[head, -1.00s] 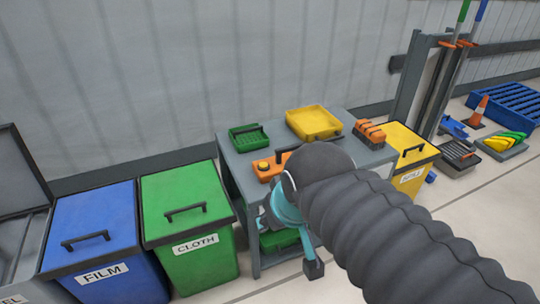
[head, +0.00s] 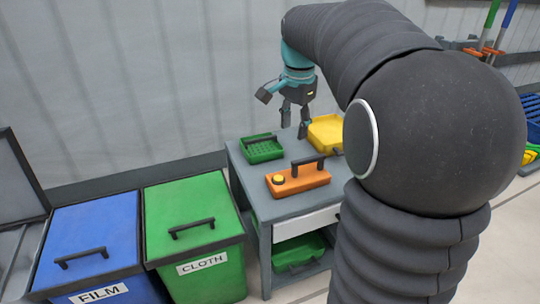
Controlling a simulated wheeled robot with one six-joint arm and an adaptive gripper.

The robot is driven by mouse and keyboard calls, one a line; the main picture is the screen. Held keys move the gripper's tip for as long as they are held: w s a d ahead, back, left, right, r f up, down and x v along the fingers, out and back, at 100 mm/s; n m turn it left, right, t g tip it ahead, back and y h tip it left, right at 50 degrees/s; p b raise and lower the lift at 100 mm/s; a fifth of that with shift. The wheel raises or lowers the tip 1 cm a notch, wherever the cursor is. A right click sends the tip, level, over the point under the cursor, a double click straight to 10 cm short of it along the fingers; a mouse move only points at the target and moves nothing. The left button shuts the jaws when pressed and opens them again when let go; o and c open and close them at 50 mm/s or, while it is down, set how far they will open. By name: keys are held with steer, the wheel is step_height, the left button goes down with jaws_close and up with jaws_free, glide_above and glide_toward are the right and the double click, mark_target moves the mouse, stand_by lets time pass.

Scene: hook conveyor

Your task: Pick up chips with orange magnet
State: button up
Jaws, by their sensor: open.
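The orange magnet (head: 299,181) lies on the grey table (head: 285,207), near its front. It has a black handle on top and a yellow knob at its left end. My gripper (head: 294,132) points down above the back of the table, between a green basket and a yellow tray. It is open and empty, behind the magnet and apart from it. I cannot make out any chips.
The green basket (head: 262,150) and the yellow tray (head: 326,134) stand at the back of the table. A green bin (head: 299,252) sits on the lower shelf. Lidded CLOTH (head: 196,222) and FILM (head: 94,235) bins stand at left. My arm hides the right side.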

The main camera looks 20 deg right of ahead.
steer(key=w+d+f+m+g, duration=0.1)
steer(key=w+d+f+m, duration=0.2)
steer(key=w+d, duration=0.15)
steer(key=b, duration=0.2)
glide_above(301, 160)
steer(key=shift+m, duration=0.4)
steer(key=f, duration=0.8)
steer(key=shift+s+a, duration=0.2)
steer(key=shift+a, duration=0.15)
steer(key=shift+w+d+f+b, duration=0.15)
steer(key=shift+f+b, duration=0.1)
steer(key=shift+f, duration=1.2)
steer(key=shift+w+d+f+b, duration=0.15)
steer(key=shift+f+b, duration=0.1)
steer(key=shift+f, duration=1.2)
steer(key=shift+s, duration=0.1)
jaws_close()
steer(key=shift+r, duration=0.1)
